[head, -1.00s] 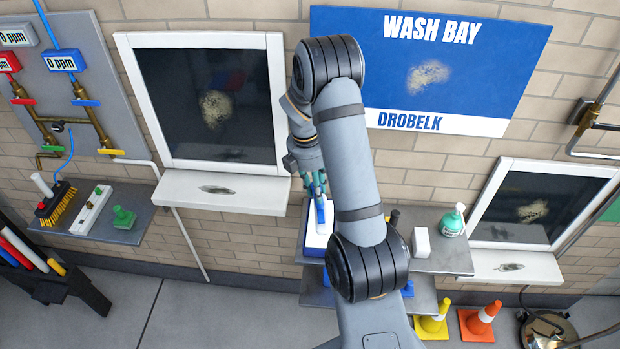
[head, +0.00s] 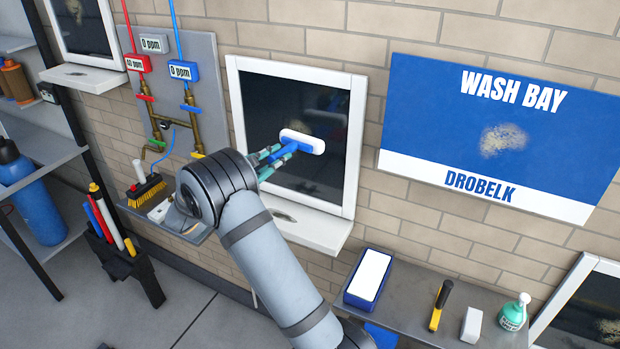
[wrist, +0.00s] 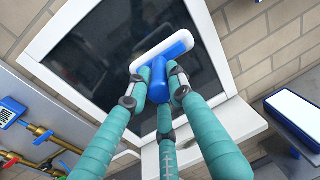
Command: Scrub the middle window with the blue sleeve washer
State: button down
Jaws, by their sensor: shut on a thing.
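My gripper (head: 272,161) is shut on the blue handle of the washer (head: 303,141), which has a white sleeve across its end with a blue side. The washer also shows in the wrist view (wrist: 163,52), with its handle between my teal fingers (wrist: 160,85). The middle window (head: 300,100) has dark glass and a white frame. The washer is in front of its glass, near the centre. Whether the sleeve touches the glass, I cannot tell.
A white sill (head: 325,232) juts out below the window. Pipes and valves on a grey panel (head: 200,50) are at left. A shelf (head: 455,285) at lower right holds a blue tub with a white top (head: 368,278), a yellow-handled tool (head: 440,305) and a green bottle (head: 514,312).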

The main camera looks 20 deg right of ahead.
jog(key=w+a+n+t, duration=0.1)
jog(key=a+t, duration=0.1)
jog(key=a, duration=0.2)
jog(key=shift+y, duration=0.4)
jog(key=x, duration=0.6)
jog(key=shift+w+a+r, duration=0.15)
jog(key=shift+w+r, duration=0.05)
jog(key=shift+r, duration=0.1)
jog(key=shift+x, duration=0.85)
dwell(1.5)
jog(key=shift+f+b, duration=1.4)
jog(key=shift+b, duration=0.1)
jog(key=shift+f, duration=0.15)
jog(key=shift+f+b, duration=1.3)
jog(key=shift+f, duration=0.15)
